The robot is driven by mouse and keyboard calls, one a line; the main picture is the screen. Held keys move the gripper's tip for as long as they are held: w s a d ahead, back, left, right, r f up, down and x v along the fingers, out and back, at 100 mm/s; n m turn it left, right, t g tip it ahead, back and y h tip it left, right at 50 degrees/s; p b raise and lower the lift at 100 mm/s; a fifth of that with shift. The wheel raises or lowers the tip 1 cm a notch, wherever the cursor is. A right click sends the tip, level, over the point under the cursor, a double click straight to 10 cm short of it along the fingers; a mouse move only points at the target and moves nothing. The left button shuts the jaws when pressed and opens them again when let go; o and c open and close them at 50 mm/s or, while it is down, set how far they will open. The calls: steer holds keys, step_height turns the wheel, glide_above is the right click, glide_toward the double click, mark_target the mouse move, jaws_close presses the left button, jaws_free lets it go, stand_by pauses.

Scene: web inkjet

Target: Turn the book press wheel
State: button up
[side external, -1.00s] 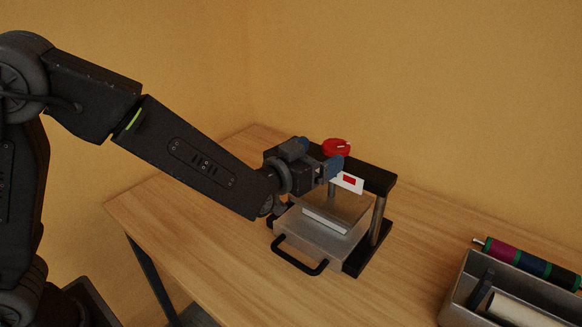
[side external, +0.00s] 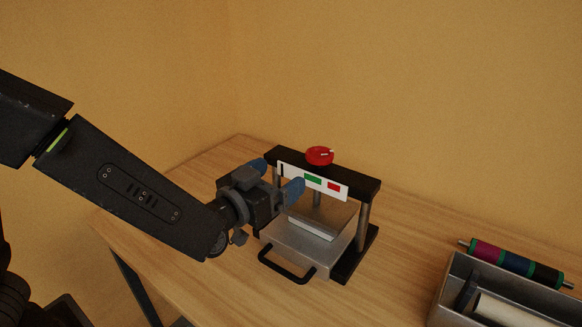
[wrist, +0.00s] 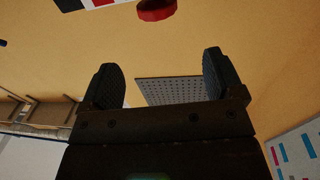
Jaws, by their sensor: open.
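The book press stands on the wooden table, with a black top beam (side external: 362,185), metal posts and a grey platen with a black handle (side external: 286,268). Its red wheel (side external: 319,156) sits on top of the beam and also shows at the top of the wrist view (wrist: 157,9). A white label strip (side external: 312,181) with green and red marks is on the beam's front. My gripper (side external: 275,178) is open, in front of the beam's left part and lower than the wheel. In the wrist view its two fingers (wrist: 165,80) are apart with nothing between them; the wheel is beyond them.
A metal tray (side external: 445,290) holding a pale roll stands at the lower right, with a coloured roller (side external: 514,262) behind it. The table (side external: 405,250) between press and tray is clear. A perforated panel (wrist: 180,91) shows in the wrist view.

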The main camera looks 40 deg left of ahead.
mark_target(320, 152)
steer(key=d+n+y, duration=0.4)
steer(key=d+y, duration=0.1)
steer(key=y, duration=0.1)
steer(key=shift+g, duration=0.3)
steer(key=x, duration=1.3)
steer(key=shift+w+a+f, duration=0.2)
steer(key=shift+a, duration=0.1)
steer(key=c, duration=0.9)
